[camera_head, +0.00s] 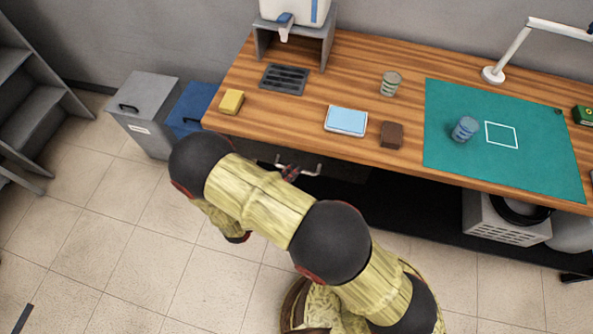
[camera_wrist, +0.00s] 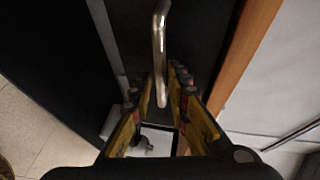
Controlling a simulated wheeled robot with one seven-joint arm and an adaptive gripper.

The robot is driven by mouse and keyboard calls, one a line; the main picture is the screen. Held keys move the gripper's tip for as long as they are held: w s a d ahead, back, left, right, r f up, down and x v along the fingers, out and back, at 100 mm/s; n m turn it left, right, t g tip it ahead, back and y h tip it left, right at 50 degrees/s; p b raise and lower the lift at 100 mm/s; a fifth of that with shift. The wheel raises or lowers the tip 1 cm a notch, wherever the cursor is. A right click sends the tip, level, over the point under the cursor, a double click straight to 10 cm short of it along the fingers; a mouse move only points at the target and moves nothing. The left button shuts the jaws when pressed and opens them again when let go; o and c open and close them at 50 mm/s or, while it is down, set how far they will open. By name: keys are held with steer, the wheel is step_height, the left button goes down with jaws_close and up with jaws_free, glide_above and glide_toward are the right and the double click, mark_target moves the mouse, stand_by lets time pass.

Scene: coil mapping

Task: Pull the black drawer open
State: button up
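The black drawer (camera_wrist: 205,40) is under the wooden worktop. In the wrist view its dark front carries a silver bar handle (camera_wrist: 160,55); the handle also shows under the table edge in the head view (camera_head: 312,172). My gripper (camera_wrist: 162,80) is at the handle, with one finger on each side of the bar. A narrow gap shows between the fingers and the bar, so the gripper looks open around it. In the head view my gripper (camera_head: 290,173) is small and partly hidden by my arm. How far the drawer stands out cannot be told.
On the worktop (camera_head: 300,115) are a yellow sponge (camera_head: 232,101), a blue-lidded box (camera_head: 346,120), a brown block (camera_head: 391,135) and cans. A grey bin (camera_head: 145,110) and a blue bin (camera_head: 192,108) stand left of the table. The floor in front is clear.

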steer(key=shift+x, duration=1.15)
steer(key=shift+c, duration=1)
jaws_close()
